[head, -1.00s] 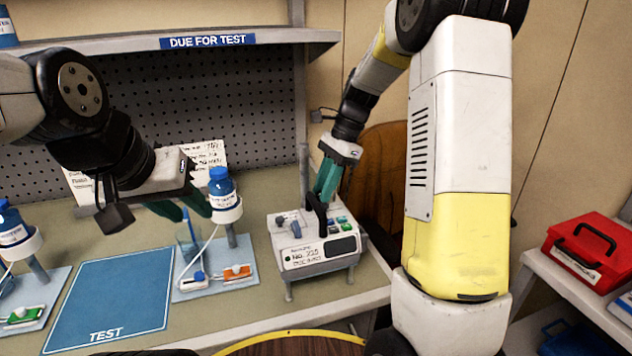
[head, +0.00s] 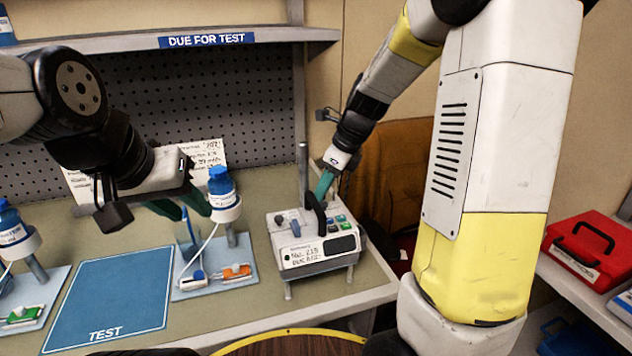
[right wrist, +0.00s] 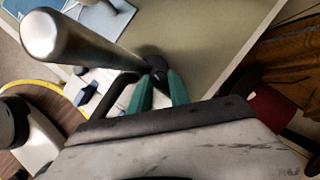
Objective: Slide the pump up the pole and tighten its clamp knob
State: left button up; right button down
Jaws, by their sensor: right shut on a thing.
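The white pump (head: 318,248) with a dark screen stands at the bench's right front corner, on short grey legs. A grey metal pole (head: 303,165) rises upright behind it and looms large in the right wrist view (right wrist: 75,40). My left gripper (head: 184,207) is open and empty, beside a blue-capped bottle.
The blue-capped bottle (head: 222,190) stands on a holder with tubing, left of the pump. A blue TEST mat (head: 110,295) lies farther left. A DUE FOR TEST shelf (head: 120,45) hangs above. A red case (head: 585,250) sits on a shelf at right.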

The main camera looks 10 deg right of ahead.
jog(key=shift+m, duration=0.6)
jog(key=c, duration=1.5)
grip_release()
jog(key=v, duration=0.8)
jog(key=shift+a, duration=0.2)
jog(key=shift+s, duration=0.15)
